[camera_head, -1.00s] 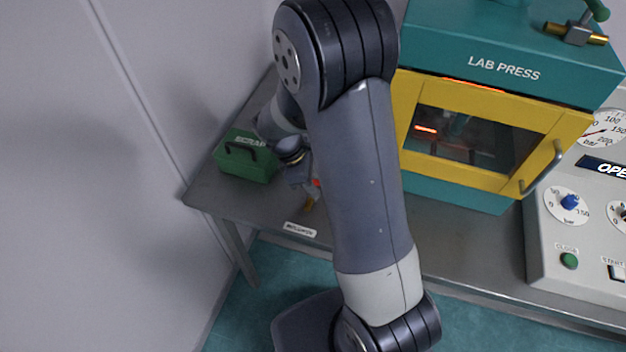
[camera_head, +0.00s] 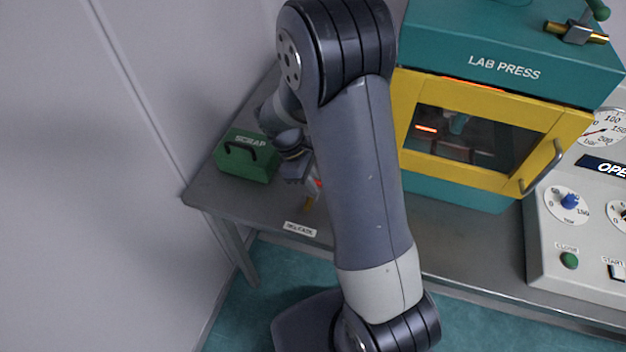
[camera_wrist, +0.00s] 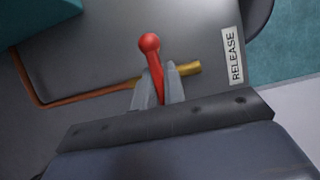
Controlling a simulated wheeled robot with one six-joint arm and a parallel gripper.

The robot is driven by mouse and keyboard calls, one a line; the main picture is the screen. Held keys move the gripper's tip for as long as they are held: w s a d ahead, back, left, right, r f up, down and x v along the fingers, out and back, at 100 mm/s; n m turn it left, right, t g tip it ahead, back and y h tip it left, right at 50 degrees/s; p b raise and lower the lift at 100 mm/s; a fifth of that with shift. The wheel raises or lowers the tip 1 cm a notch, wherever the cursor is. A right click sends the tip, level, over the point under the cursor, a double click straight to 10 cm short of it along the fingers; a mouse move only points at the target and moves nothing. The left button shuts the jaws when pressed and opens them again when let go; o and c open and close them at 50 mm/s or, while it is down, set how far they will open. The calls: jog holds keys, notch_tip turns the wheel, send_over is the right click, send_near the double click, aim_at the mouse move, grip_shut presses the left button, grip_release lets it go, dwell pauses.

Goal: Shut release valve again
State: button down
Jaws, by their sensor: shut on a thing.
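The release valve has a red lever (camera_wrist: 154,62) with a round red knob and a short brass pipe end (camera_wrist: 188,69). In the wrist view the lever stands roughly crosswise to the brass pipe. My gripper (camera_wrist: 158,88) is shut on the lever, with one finger on each side and the knob sticking out past the fingertips. The valve body is hidden behind the fingers. In the head view my arm covers much of the valve; only a bit of red lever (camera_head: 319,183) and the brass end (camera_head: 308,204) show near the table's front edge.
A RELEASE label (camera_wrist: 233,56) lies beside the valve. A copper pipe (camera_wrist: 78,96) runs left from it. A green SCRAP box (camera_head: 245,158) stands left of my gripper. The yellow-doored lab press (camera_head: 505,67) and a control panel (camera_head: 545,235) stand to the right.

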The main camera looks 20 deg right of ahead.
jog(key=c, duration=1.5)
grip_release()
jog(key=b+v, duration=0.1)
jog(key=v, duration=0.9)
jog(key=shift+r, duration=0.4)
jog(key=shift+f, duration=0.1)
jog(key=p+x, duration=0.1)
jog(key=x, duration=1)
jog(key=shift+w+a+n, duration=0.1)
jog(key=shift+a+n, duration=0.05)
jog(key=shift+n, duration=0.35)
jog(key=shift+n+t, duration=0.6)
jog(key=shift+n, duration=0.4)
